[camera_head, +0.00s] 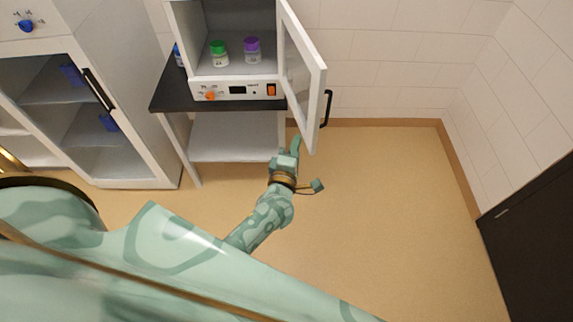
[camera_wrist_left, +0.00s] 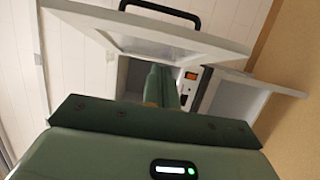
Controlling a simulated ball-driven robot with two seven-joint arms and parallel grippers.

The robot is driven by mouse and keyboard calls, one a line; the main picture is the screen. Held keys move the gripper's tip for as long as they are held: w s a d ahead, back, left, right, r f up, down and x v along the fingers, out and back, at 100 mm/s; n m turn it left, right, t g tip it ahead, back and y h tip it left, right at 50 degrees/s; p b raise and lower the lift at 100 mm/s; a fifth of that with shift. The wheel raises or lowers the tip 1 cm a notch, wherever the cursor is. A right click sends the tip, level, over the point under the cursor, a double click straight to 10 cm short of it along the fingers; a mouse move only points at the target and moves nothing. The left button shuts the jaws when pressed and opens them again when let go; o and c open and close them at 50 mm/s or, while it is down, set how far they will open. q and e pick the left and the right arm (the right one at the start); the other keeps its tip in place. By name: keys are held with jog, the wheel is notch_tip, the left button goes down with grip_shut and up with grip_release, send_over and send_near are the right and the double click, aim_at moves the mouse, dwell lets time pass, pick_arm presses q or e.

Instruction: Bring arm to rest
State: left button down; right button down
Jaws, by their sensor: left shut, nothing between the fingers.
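My left gripper (camera_head: 296,143) is at the end of my left arm, in front of the small table, near the lower edge of the open cabinet door (camera_head: 304,75). Its fingers are shut with nothing between them. In the left wrist view the gripper's fingers (camera_wrist_left: 163,88) point toward the cabinet, and the door (camera_wrist_left: 150,40) with its black handle shows above them. I cannot tell whether the gripper touches the door. My right gripper is not in view.
The white cabinet (camera_head: 232,89) on a dark-topped table (camera_head: 172,92) holds a green-capped bottle (camera_head: 220,53) and a purple-capped bottle (camera_head: 252,50). A taller glass-doored cabinet (camera_head: 125,165) stands at left. Free floor (camera_head: 400,200) lies to the right, before a dark door (camera_head: 535,240).

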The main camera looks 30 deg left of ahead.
pick_arm(q)
jog(key=s+d+p, duration=0.2)
jog(key=s, duration=0.8)
jog(key=shift+s, duration=0.35)
jog(key=shift+d, duration=0.15)
jog(key=s+d+f+m+g+h+b, duration=0.1)
jog(key=s+f+m+g+h+b, duration=0.2)
jog(key=f+m, duration=0.45)
jog(key=s+d+f+m+g+h, duration=0.1)
jog(key=s+d+f+m+g, duration=0.25)
jog(key=f, duration=0.65)
jog(key=s+a+f+m+g+h+b, duration=0.1)
jog(key=s+f+m+g+h+b, duration=0.1)
jog(key=s+f+m, duration=0.55)
jog(key=s+a+f+m+g+y+b, duration=0.1)
jog(key=s+a+f+g+b, duration=0.3)
jog(key=s+f, duration=0.6)
jog(key=s+a+f+m+g+y+b, duration=0.1)
jog(key=s+a+f+m+g+b, duration=0.3)
jog(key=s+f, duration=0.7)
notch_tip(320, 180, down, 4)
jog(key=a+b, duration=0.2)
jog(key=b, duration=0.2)
jog(key=shift+r+m+y, duration=0.15)
jog(key=shift+m+y, duration=0.15)
jog(key=shift+m, duration=0.05)
